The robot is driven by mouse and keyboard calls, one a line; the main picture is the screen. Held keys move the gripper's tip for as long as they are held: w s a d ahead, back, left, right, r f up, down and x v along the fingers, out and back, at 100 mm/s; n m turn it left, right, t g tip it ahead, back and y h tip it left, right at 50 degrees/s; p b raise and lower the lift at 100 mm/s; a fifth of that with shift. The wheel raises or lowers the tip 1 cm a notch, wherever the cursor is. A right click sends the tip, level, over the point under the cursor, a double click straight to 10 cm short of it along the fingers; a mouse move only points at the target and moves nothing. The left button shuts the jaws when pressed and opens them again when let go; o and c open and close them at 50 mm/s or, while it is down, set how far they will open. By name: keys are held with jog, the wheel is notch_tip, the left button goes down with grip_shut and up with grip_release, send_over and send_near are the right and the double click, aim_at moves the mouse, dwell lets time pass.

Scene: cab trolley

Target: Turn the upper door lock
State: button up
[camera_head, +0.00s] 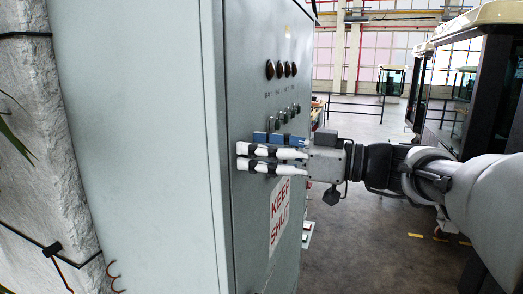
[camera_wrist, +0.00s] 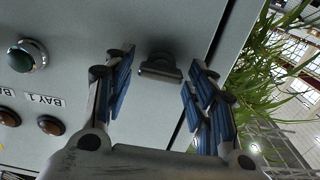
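A dark door lock (camera_wrist: 160,68) with a flat handle is on the grey cabinet door in the wrist view, close to the door's edge. My gripper (camera_wrist: 160,64) is open, with one blue-padded finger on each side of the lock. The lock lies between the fingertips with a gap on both sides, and neither finger seems to touch it. In the head view my gripper (camera_head: 243,157) reaches in from the right, its fingertips close to the cabinet door (camera_head: 245,230) near its edge. The fingers hide the lock there.
Indicator lamps (camera_head: 282,69) and a row of switches (camera_head: 284,116) are on the door above my gripper. A red "KEEP SHUT" sign (camera_head: 279,214) is below it. A plant (camera_wrist: 275,65) stands beyond the door's edge. Open floor (camera_head: 370,250) lies to the right.

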jog(key=c, duration=0.8)
jog(key=shift+m+b, duration=0.3)
jog(key=m+b, duration=0.1)
jog(key=m, duration=0.7)
jog(key=m+b, duration=0.1)
jog(key=m, duration=0.8)
jog(key=shift+w+f, duration=0.15)
jog(key=shift+w, duration=0.05)
jog(key=shift+d+m, duration=0.1)
jog(key=shift+m, duration=0.2)
